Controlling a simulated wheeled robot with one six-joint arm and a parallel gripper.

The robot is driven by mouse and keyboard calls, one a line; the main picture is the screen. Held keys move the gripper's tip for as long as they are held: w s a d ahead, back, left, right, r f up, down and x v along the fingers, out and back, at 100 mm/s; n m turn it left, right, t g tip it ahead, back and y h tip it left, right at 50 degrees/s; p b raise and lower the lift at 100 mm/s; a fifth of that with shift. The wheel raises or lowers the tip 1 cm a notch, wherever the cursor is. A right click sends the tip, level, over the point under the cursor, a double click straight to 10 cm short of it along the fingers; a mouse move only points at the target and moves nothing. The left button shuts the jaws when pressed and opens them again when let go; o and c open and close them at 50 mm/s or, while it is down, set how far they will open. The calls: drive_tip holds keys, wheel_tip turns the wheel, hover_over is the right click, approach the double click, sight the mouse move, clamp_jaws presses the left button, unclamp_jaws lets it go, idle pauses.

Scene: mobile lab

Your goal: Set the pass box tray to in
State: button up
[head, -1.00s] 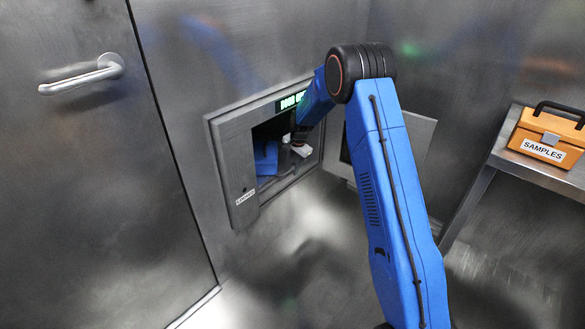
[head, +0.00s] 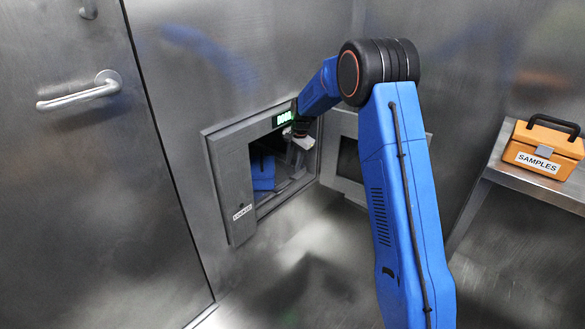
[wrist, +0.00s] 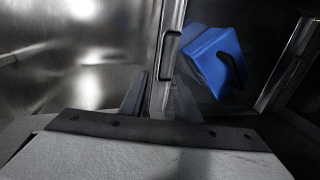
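The pass box (head: 228,200) is an open recess in the steel wall. Its tray shows in the wrist view as a flat dark surface with a metal edge (wrist: 157,95) and a dark bar handle (wrist: 170,55). A blue box with a black handle (wrist: 212,65) rests on the tray; it also shows inside the opening in the head view (head: 262,173). My gripper (wrist: 155,84) is at the right side of the opening, its fingers apart near the lower end of the tray handle. In the head view, my arm hides part of the opening.
The pass box door (head: 340,160) stands open to the right, behind my arm. A lit green display (head: 284,118) sits above the opening. A closed door with a lever handle (head: 80,95) is at left. An orange samples case (head: 545,150) stands on a steel bench (head: 540,188) at right.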

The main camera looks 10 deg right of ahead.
idle(0.3)
drive_tip(key=s+d+f+m+g+y, duration=0.2)
drive_tip(key=s+f+m+y, duration=0.1)
drive_tip(key=s+f+m, duration=0.25)
drive_tip(key=m+t+y, duration=0.8)
drive_tip(key=m+y, duration=0.1)
drive_tip(key=m, duration=1.8)
approach(289, 185)
drive_tip(key=shift+y, duration=0.3)
drive_tip(key=x, duration=0.7)
drive_tip(key=f+x, duration=0.1)
drive_tip(key=x, duration=0.2)
drive_tip(key=shift+w, duration=0.15)
clamp_jaws()
